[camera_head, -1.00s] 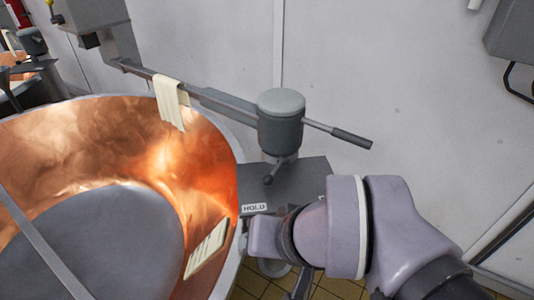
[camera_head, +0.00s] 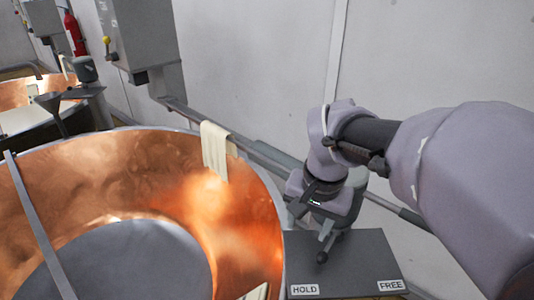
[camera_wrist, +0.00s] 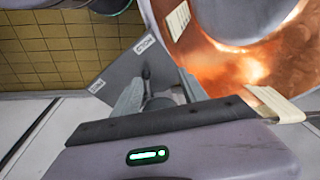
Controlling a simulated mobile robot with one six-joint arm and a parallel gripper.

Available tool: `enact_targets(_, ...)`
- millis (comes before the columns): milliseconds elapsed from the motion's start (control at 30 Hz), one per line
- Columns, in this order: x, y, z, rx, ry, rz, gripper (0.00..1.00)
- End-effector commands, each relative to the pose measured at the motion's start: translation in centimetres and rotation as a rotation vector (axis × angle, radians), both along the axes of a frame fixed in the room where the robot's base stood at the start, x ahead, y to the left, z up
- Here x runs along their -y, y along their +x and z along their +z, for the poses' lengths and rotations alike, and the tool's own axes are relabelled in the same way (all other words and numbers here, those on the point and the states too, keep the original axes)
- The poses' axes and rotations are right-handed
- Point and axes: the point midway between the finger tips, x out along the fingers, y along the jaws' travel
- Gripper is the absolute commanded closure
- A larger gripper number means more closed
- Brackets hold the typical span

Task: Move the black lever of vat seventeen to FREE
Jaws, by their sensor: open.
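The small black lever (camera_head: 323,256) with a round knob hangs low over a dark grey plate (camera_head: 350,262). The plate carries a HOLD label (camera_head: 304,289) on the left and a FREE label (camera_head: 390,285) on the right. The lever points toward HOLD. My gripper (camera_head: 328,222) is open, just above the lever by the grey post, which it partly hides. In the wrist view, my fingers (camera_wrist: 160,95) stand apart, with the lever knob (camera_wrist: 146,72) showing just beyond them. I cannot tell whether they touch it. No vat number is legible.
The copper vat (camera_head: 110,170) fills the left, with a pale cloth (camera_head: 215,150) over its rim. A bar (camera_head: 260,152) runs from a grey wall box (camera_head: 136,35) to the post. A white wall stands close behind. Another vat (camera_head: 25,95) stands far left.

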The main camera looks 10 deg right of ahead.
Motion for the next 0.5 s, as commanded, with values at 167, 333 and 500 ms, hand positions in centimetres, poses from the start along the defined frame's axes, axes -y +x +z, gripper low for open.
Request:
enact_targets(167, 4.1, 4.5, -1.6, -0.145, -0.039, -0.11, 0.5)
enact_targets(333, 6.9, 6.9, -4.1, -0.236, -0.07, -0.182, 0.5)
enact_targets(500, 7.4, 6.9, -6.7, -0.251, -0.074, -0.192, 0.5)
